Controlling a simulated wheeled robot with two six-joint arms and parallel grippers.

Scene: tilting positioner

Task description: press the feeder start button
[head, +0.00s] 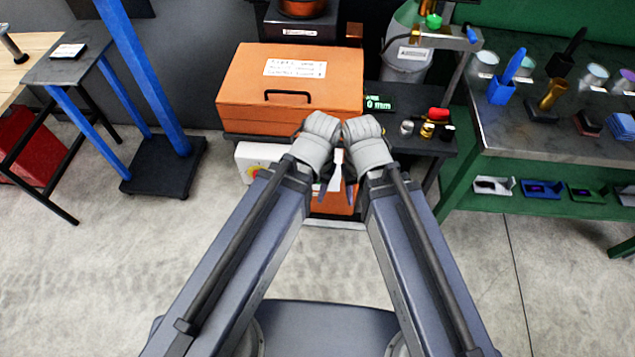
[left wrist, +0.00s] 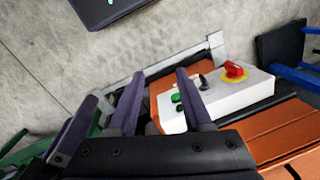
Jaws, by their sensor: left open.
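A white control box (head: 246,160) is on the front of the orange machine, partly hidden behind my left arm in the head view. In the left wrist view the white control box (left wrist: 230,100) carries a green button (left wrist: 176,98), a dark switch (left wrist: 203,80) and a red knob (left wrist: 233,69) on a yellow base. No button label is readable. My left gripper (left wrist: 160,73) is open and empty. One of its fingers overlaps the box in that view, near the green button; contact cannot be told. My right gripper (head: 350,191) is beside the left one, mostly hidden by its wrist.
The orange case (head: 290,90) with a black handle stands behind my wrists. A dark shelf at its right holds a green display (head: 378,103) and small knobs. A green workbench (head: 540,150) with parts stands right, a blue-legged stand (head: 150,80) left.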

